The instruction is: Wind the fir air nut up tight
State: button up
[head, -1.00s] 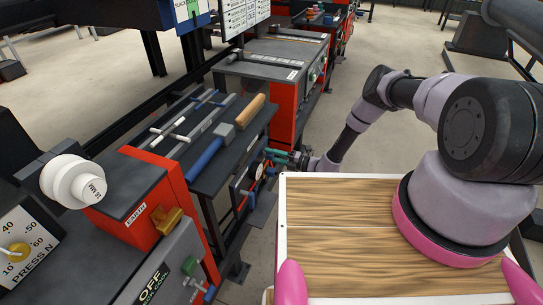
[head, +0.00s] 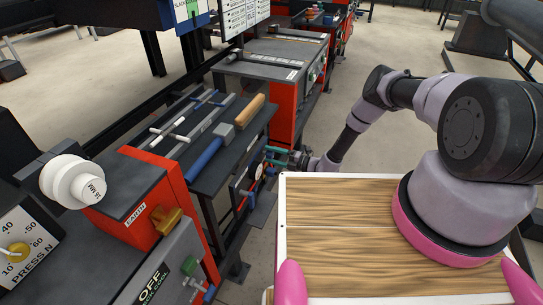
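My gripper (head: 274,157) is small and far off at the front of the workbench with the tools. Its teal fingers point left toward the panel below the bench top. A round white gauge (head: 258,171) sits on that panel, just below and left of the fingers. I cannot make out the fir air nut; it is too small or hidden at the fingers. I cannot tell whether the fingers touch anything or are closed on something.
A red-sided machine marked EARTH (head: 150,205) stands nearer at left. A wood-topped deck (head: 335,250) is in front.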

jog(key=shift+d, duration=0.1)
jog(key=v, duration=1)
jog(key=shift+d, duration=0.3)
jog(key=shift+s, duration=0.15)
